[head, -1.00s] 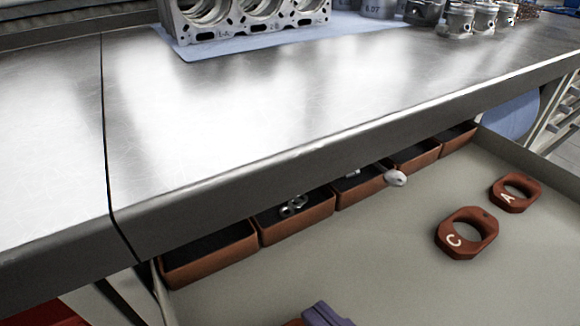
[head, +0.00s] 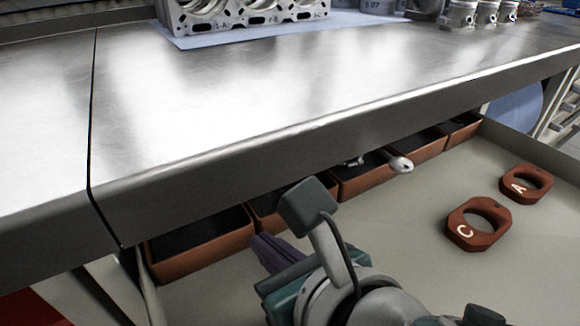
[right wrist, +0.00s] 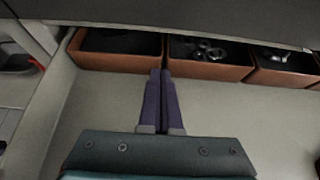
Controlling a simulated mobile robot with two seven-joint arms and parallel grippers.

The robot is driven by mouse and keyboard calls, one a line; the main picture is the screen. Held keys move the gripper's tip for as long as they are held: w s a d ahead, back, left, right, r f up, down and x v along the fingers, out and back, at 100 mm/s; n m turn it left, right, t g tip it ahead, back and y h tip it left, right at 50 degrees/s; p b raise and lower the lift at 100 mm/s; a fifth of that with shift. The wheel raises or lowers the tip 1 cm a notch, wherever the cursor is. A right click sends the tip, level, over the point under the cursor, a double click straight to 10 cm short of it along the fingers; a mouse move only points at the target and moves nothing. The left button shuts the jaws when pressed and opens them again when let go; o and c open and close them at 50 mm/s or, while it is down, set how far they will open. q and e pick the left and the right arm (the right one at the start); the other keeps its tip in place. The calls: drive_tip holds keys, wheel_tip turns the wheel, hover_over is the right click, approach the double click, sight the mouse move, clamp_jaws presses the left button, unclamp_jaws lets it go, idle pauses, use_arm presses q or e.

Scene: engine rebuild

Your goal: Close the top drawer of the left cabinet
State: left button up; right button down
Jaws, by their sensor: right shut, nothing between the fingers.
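An open drawer (head: 410,215) with a grey-beige floor sticks out from under the steel bench. It also fills much of the right wrist view (right wrist: 240,115). My right gripper (head: 262,243) is over the drawer, its purple fingers shut and empty. In the right wrist view its fingertips (right wrist: 161,75) point at the gap between two orange bins in the drawer; I cannot tell whether they touch them. The drawer's front panel is not visible. My left gripper is out of view.
Orange bins (head: 205,258) line the drawer under the bench edge; some hold metal parts. Two red-brown blocks, marked C (head: 479,222) and A (head: 527,183), lie on its floor. The steel bench top (head: 260,95) overhangs it, with an engine block (head: 240,12) at the back.

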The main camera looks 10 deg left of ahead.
sight(253, 221)
drive_tip(key=w+a, duration=0.1)
drive_tip(key=w, duration=0.1)
drive_tip(key=w+a, duration=0.2)
drive_tip(key=shift+b, duration=0.3)
drive_tip(key=shift+s, duration=0.1)
